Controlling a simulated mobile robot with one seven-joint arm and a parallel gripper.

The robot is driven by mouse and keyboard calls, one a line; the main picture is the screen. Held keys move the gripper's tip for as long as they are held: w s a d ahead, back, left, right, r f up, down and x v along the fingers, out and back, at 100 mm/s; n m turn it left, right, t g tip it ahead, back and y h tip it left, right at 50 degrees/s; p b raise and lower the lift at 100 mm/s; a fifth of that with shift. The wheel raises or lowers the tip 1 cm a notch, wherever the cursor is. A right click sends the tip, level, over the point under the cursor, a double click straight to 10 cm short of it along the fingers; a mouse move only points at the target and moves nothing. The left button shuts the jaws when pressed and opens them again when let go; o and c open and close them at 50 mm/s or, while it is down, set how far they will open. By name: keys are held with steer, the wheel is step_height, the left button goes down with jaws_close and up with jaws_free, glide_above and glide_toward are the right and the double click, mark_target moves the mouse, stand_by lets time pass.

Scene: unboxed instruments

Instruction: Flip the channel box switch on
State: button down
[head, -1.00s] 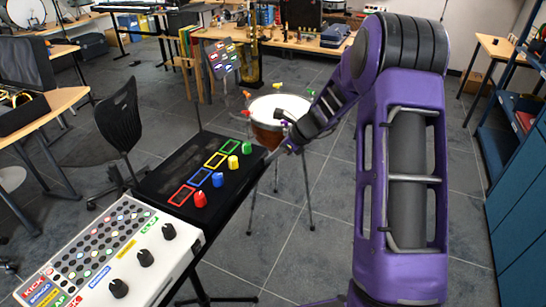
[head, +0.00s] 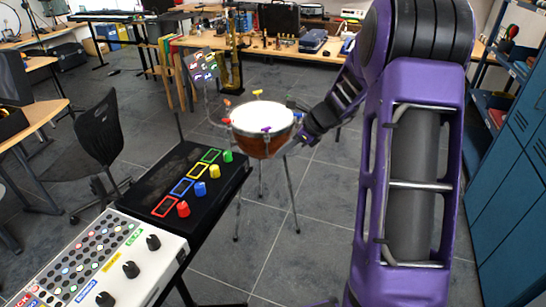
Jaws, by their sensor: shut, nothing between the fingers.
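A black box (head: 152,182) stands on a stand left of centre. Its top carries red, blue, yellow and green outlined squares, with a matching coloured knob beside each; the red knob (head: 183,209) is nearest. A white panel (head: 75,265) with many small round buttons, coloured labels and black knobs stands in front of it. I cannot tell which is the channel box, and no switch position is readable. My gripper (head: 281,153) is small and partly blurred against the drum and floor. It is shut and empty, to the right of the black box and apart from it.
A copper kettledrum (head: 262,122) on a thin-legged stand is just behind my gripper. A black chair (head: 100,135) is at left, blue cabinets (head: 510,190) at right. A bench with tools lines the back. Grey floor is clear between the stand and my arm.

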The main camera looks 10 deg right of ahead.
steer(key=shift+s+d+r, duration=0.25)
steer(key=shift+r, duration=0.15)
steer(key=shift+f, duration=0.1)
steer(key=shift+s+d+f+b, duration=0.1)
steer(key=shift+d+f+b, duration=0.05)
steer(key=shift+f+b, duration=0.65)
steer(key=shift+r, duration=0.15)
